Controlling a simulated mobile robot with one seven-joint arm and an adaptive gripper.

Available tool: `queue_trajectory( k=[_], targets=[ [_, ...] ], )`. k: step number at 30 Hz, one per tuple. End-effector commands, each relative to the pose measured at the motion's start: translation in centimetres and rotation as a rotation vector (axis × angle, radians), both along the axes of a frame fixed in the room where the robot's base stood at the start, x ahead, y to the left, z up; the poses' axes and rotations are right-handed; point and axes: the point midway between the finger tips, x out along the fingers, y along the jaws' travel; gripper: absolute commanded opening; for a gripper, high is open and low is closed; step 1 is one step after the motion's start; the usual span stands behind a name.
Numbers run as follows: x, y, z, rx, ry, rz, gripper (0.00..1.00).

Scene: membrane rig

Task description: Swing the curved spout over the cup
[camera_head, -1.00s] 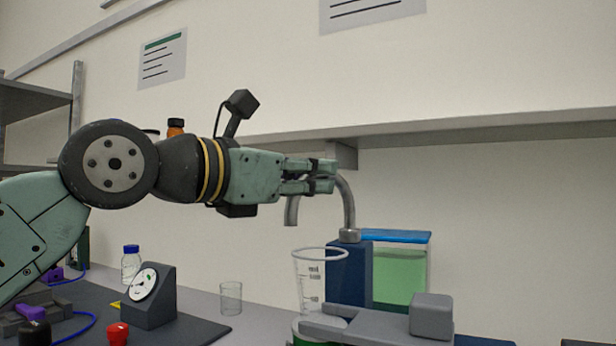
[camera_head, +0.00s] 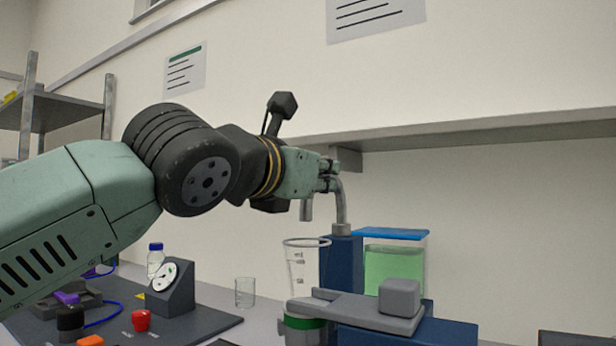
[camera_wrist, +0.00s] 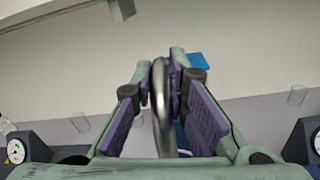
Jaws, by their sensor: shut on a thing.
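The curved metal spout (camera_head: 341,207) rises from the top of a dark blue block (camera_head: 343,262) and bends over to the left. Its downturned free end (camera_head: 306,210) appears above the rim of the clear graduated cup (camera_head: 299,264) in the head view, with a gap between; the depth offset is hard to judge. My gripper (camera_head: 330,176) is shut on the spout near its top bend and hides part of it. In the wrist view the spout (camera_wrist: 161,110) runs between the purple finger pads. The cup's lower part is partly hidden by a grey arm-like part (camera_head: 350,312).
A blue-lidded tank of green liquid (camera_head: 394,265) stands right of the block. A small empty beaker (camera_head: 245,292), a gauge (camera_head: 172,287) and a red knob (camera_head: 141,320) are at left. A shelf (camera_head: 480,135) runs along the wall behind.

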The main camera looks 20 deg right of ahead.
Motion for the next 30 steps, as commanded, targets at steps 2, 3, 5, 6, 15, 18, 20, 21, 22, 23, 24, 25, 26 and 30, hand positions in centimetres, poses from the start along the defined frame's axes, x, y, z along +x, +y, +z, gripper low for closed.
queue_trajectory(
  k=[2, 3, 5, 6, 15, 18, 20, 21, 22, 23, 24, 25, 26, 30],
  targets=[
    [-0.18, -0.33, -0.36, 0.008, 0.003, 0.001, 0.0],
    [-0.21, -0.38, -0.35, 0.007, 0.003, 0.002, 0.0],
    [-0.24, -0.44, -0.35, 0.007, 0.003, 0.002, 0.0],
    [-0.25, -0.46, -0.36, 0.008, 0.004, 0.003, 0.0],
    [-0.26, -0.48, -0.37, 0.007, 0.005, 0.003, 0.0],
    [-0.24, -0.46, -0.37, 0.007, 0.005, 0.003, 0.18],
    [-0.24, -0.45, -0.33, 0.007, 0.004, 0.003, 0.22],
    [-0.23, -0.43, -0.28, 0.006, 0.003, 0.003, 0.24],
    [-0.22, -0.42, -0.26, 0.006, 0.003, 0.003, 0.26],
    [-0.22, -0.42, -0.24, 0.005, 0.003, 0.003, 0.28],
    [-0.2, -0.41, -0.21, 0.005, 0.003, 0.003, 0.31],
    [-0.21, -0.4, -0.19, 0.004, 0.002, 0.003, 0.33],
    [-0.2, -0.39, -0.17, 0.004, 0.002, 0.003, 0.34],
    [-0.19, -0.37, -0.11, 0.003, 0.001, 0.004, 0.34]
  ],
)
